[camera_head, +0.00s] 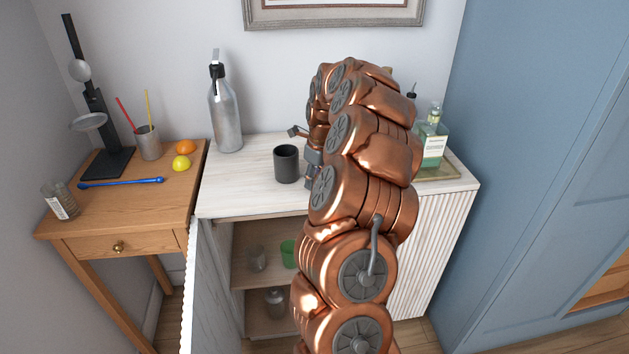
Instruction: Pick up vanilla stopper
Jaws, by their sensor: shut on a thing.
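My gripper (312,160) shows only in part, as small grey pieces at the left side of my copper arm, above the white cabinet top and just right of a dark grey mug. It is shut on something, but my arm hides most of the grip. A small dark brownish piece (298,131) sticks out at the upper left of the grip. I cannot tell whether it is the vanilla stopper or part of the gripper. I cannot make out the vanilla stopper for sure anywhere else.
The dark mug (286,164) and a metal bottle (225,112) stand on the cabinet top (245,190). A labelled green bottle (433,143) stands on a tray (441,172) at right. The cabinet's left door (207,290) is open. A wooden side table (125,215) stands at left.

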